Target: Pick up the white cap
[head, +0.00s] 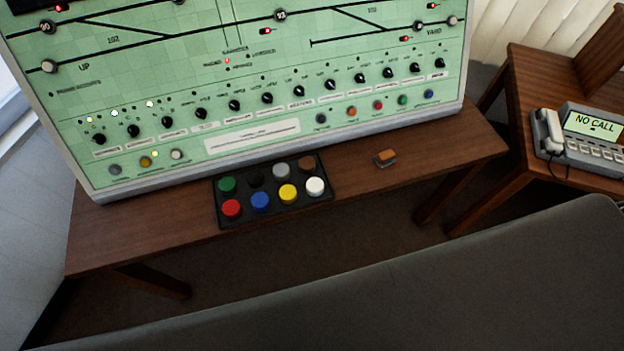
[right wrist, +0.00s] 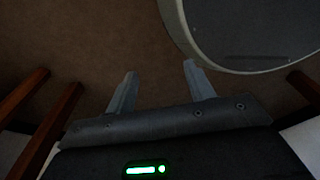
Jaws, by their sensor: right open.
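The white cap (head: 316,187) sits in the front right place of a black tray (head: 222,218) on the wooden table, in the head view. Its neighbours are a yellow cap (head: 288,194) on its left and a brown cap (head: 306,164) behind it. My right gripper (right wrist: 158,75) shows only in the right wrist view. Its two fingers are apart with nothing between them, above a brown floor and away from the cap. My left gripper is in neither view.
The green control panel (head: 250,130) rises right behind the tray. A small orange-topped object (head: 385,158) lies on the table (head: 440,148) to the right. A telephone (head: 580,135) stands on a side table. A large grey surface (head: 400,280) fills the foreground.

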